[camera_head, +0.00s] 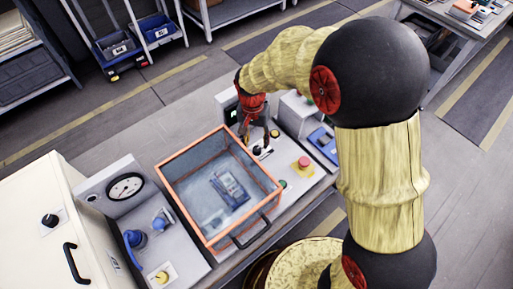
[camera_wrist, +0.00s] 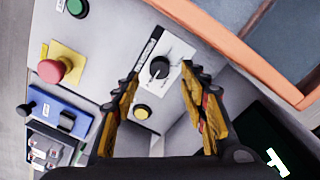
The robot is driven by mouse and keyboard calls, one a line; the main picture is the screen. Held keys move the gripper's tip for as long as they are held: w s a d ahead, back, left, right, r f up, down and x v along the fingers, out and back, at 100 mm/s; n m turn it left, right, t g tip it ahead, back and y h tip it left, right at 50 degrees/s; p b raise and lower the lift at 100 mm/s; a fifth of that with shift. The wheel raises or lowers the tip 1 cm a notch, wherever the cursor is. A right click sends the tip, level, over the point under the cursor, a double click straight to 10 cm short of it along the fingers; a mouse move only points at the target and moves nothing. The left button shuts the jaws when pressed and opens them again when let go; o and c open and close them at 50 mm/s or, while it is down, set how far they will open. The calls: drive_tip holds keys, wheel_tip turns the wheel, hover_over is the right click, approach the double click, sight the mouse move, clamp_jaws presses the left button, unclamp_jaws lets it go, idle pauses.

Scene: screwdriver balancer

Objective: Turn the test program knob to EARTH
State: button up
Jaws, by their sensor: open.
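The test program knob (camera_wrist: 158,68) is a small round black knob on a white plate with a black label strip beside it, in the wrist view. The plate's markings are too small to read, and I cannot tell which one the knob points at. It also shows as a small dark knob on the panel in the head view (camera_head: 257,150). My gripper (camera_wrist: 160,74) is open, with one yellow-and-black finger on each side of the knob in the picture. Whether the fingers touch it cannot be told. In the head view my gripper (camera_head: 254,133) reaches down over the panel.
An orange-framed clear box (camera_head: 217,183) stands close to the knob. A yellow button (camera_wrist: 142,112) lies between the fingers in the picture. A red mushroom button (camera_head: 303,162), a green button (camera_head: 283,184) and a blue device (camera_head: 322,143) are on the panel nearby.

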sight(257, 148)
drive_tip(key=shift+d+f+b, duration=0.1)
drive_tip(key=shift+f+b, duration=0.4)
drive_tip(key=shift+f, duration=1.8)
drive_tip(key=c, duration=1.1)
clamp_jaws()
